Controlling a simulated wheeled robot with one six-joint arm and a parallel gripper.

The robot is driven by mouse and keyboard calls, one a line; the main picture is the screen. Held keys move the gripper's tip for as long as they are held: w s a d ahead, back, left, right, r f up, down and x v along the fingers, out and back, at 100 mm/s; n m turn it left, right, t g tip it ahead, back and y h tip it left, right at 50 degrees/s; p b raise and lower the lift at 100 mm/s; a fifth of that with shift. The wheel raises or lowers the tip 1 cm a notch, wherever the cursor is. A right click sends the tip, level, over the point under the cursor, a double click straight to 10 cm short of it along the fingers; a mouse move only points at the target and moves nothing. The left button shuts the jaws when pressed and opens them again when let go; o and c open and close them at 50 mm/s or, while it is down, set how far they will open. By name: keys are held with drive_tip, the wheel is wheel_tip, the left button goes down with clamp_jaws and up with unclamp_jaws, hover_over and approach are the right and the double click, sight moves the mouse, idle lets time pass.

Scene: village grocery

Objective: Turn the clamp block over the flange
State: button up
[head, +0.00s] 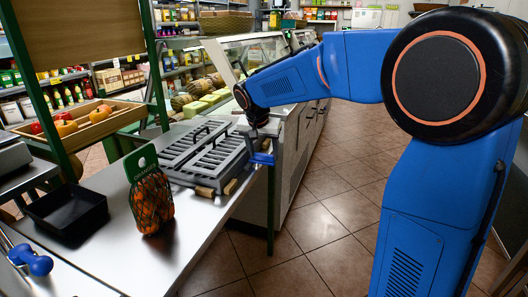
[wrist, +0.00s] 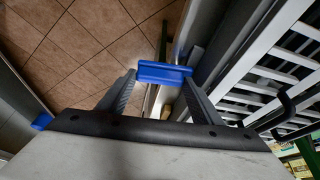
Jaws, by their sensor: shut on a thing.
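My gripper (head: 264,132) points down at the far right corner of the steel counter (head: 185,240). It is shut on a blue clamp block (head: 262,158). In the wrist view the block (wrist: 163,72) lies crosswise between the two fingertips (wrist: 160,84). The block is beside the grey slatted grate unit (head: 205,155), at the counter's edge. I cannot make out the flange clearly, nor whether the block touches it.
An orange net bag (head: 151,203) and a black tray (head: 67,212) are on the counter. A blue-handled thing (head: 30,262) is at the near left. Glass display cases (head: 245,52) stand behind. Tiled floor (head: 320,215) is open to the right.

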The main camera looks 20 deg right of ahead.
drive_tip(key=shift+s+a+m, duration=0.1)
drive_tip(key=shift+m, duration=0.5)
drive_tip(key=o, duration=1.1)
drive_tip(key=shift+c, duration=0.2)
drive_tip(key=v, duration=1.7)
drive_tip(key=shift+a+r, duration=0.25)
drive_tip(key=shift+w, duration=0.25)
